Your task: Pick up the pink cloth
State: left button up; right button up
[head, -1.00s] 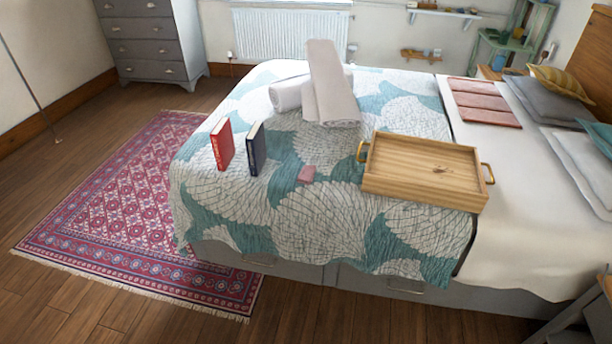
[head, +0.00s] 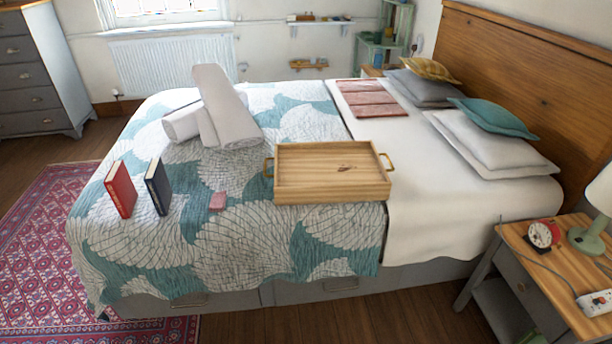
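A small pink cloth (head: 218,201) lies on the patterned bedspread (head: 250,240), near the bed's front side. It sits between a dark blue book (head: 158,187) on its left and a wooden tray (head: 332,195) on its right, apart from both. A larger folded pink textile (head: 372,98) lies farther back on the white sheet; I cannot tell its kind. Neither of my grippers is in the head view.
A red book (head: 121,189) stands upright left of the blue one. Rolled white towels (head: 226,112) lie behind. A bedside table (head: 560,262) with a red clock (head: 541,234) and lamp stands at the right. Wooden floor and a patterned rug (head: 45,250) lie around the bed.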

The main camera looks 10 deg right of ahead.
aim_at(217, 201)
jog(key=i+l+u, duration=0.35)
jog(key=i+l, duration=0.55)
